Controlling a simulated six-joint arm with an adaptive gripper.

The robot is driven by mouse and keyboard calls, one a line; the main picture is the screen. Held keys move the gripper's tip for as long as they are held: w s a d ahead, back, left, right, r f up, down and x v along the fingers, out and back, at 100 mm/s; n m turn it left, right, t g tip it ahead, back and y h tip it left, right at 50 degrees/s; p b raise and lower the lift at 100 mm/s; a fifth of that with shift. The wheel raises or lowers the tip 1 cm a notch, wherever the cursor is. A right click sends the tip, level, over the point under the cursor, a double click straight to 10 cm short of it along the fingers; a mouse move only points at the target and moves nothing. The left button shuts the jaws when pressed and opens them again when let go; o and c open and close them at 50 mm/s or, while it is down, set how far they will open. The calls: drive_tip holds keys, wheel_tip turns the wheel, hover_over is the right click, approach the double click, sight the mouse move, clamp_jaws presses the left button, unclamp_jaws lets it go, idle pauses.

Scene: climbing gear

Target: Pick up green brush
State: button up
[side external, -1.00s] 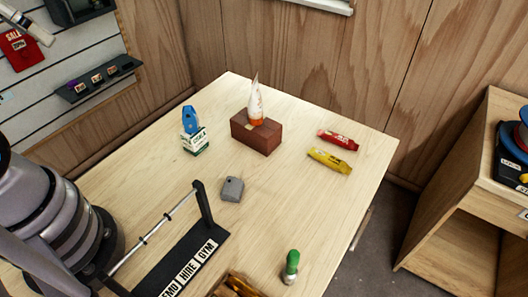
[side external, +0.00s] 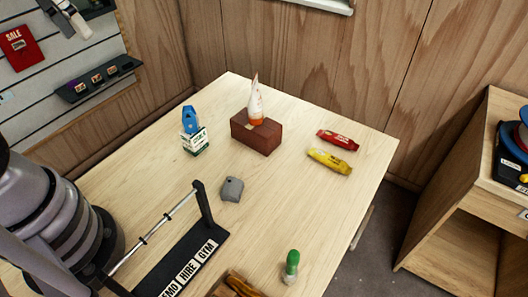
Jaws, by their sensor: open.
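The green brush (side external: 292,262) stands near the front edge of the table, with a green upper part and a pale lower end.
On the table (side external: 290,205) are a black bar rack (side external: 195,262), a grey block (side external: 232,189), a brown brick (side external: 256,135) bearing a white-orange tube (side external: 256,105), a blue item on a small box (side external: 195,141), and red (side external: 338,140) and yellow (side external: 329,161) packets. A wooden item (side external: 240,286) lies left of the brush.

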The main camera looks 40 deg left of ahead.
drive_tip(key=w+d+f+n+g+h, duration=0.1)
drive_tip(key=w+d+f+g+h, duration=0.2)
drive_tip(key=w+d+f+g, duration=0.45)
drive_tip(key=w+d+f+n+g+h, duration=0.25)
drive_tip(key=w+d+f, duration=0.3)
drive_tip(key=d, duration=0.55)
drive_tip(key=n+g+h, duration=0.5)
drive_tip(key=g, duration=0.1)
approach(291, 269)
drive_tip(key=shift+s+d+f+m, duration=0.25)
drive_tip(key=shift+d+f, duration=0.6)
drive_tip(key=shift+f, duration=0.1)
drive_tip(key=x, duration=0.5)
drive_tip(key=f+x, duration=0.1)
drive_tip(key=x, duration=0.1)
drive_tip(key=shift+s, duration=0.4)
drive_tip(key=shift+c, duration=0.4)
clamp_jaws()
